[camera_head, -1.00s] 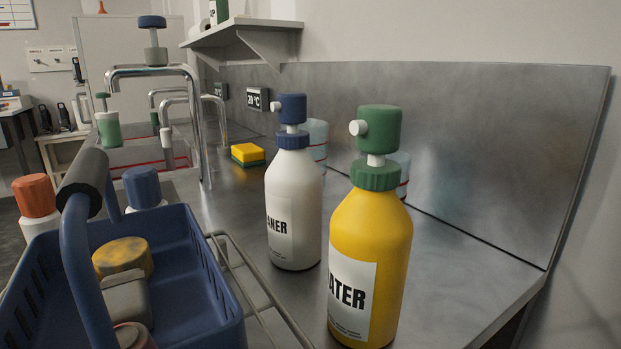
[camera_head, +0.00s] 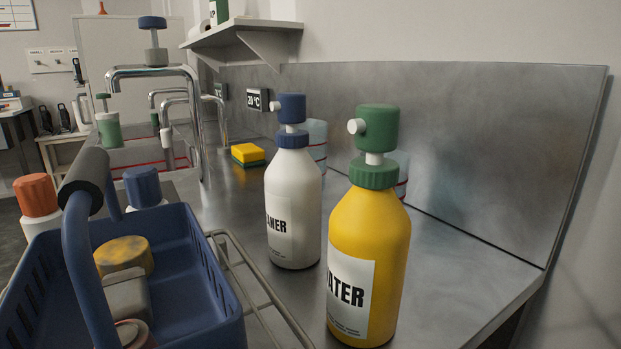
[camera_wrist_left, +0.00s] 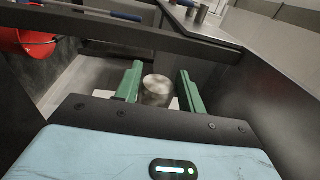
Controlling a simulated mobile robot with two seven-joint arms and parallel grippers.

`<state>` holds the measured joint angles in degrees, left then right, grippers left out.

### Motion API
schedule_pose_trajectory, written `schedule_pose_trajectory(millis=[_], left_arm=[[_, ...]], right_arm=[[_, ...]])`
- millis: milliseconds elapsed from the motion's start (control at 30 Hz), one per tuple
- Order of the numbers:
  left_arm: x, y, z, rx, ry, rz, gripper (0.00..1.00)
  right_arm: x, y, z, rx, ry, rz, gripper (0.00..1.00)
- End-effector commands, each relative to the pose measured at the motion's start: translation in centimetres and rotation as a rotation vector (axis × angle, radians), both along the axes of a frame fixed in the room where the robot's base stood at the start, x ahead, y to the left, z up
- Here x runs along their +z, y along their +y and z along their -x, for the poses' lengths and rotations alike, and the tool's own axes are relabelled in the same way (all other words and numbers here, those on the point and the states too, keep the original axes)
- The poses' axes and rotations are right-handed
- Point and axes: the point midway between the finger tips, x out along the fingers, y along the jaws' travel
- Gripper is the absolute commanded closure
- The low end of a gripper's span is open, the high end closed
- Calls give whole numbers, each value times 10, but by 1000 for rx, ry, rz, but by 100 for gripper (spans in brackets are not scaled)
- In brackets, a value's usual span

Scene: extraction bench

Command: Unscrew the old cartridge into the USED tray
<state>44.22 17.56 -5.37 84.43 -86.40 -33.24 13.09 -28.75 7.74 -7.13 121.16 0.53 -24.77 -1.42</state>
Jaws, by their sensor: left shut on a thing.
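In the left wrist view the two green fingers of my left gripper (camera_wrist_left: 159,70) are shut on a short metallic cylinder (camera_wrist_left: 157,90), one finger on each side. It looks like a cartridge, but I cannot read any mark on it. Its lower part is hidden behind the dark gripper body. Whether it is still threaded into something cannot be told from this view. No tray marked USED can be made out in either view. Neither gripper shows in the head view.
The head view shows a yellow WATER bottle (camera_head: 369,235) and a white bottle (camera_head: 293,205) on the steel bench (camera_head: 440,275). A blue basket (camera_head: 197,285) with items stands at left front. A yellow sponge (camera_head: 248,152) lies farther back. A red bucket (camera_wrist_left: 28,42) shows in the wrist view.

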Motion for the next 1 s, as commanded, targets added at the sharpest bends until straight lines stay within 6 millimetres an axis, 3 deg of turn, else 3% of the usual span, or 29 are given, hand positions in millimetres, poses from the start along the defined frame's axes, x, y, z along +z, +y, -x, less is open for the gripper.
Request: schedule_pose_trajectory(millis=[33,67,367,567,867,1000], left_arm=[[-3,26,10,59,4,-8,100],[-2,26,10,59,4,-8,100],[0,22,8,50,0,-7,100],[1,21,8,47,-2,-7,77],[0,19,10,45,-1,-7,77],[-2,11,22,44,0,-7,77]], right_arm=[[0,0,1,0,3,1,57],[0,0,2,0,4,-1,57],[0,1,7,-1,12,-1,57],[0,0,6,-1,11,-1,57],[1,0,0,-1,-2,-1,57],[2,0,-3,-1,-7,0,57]])
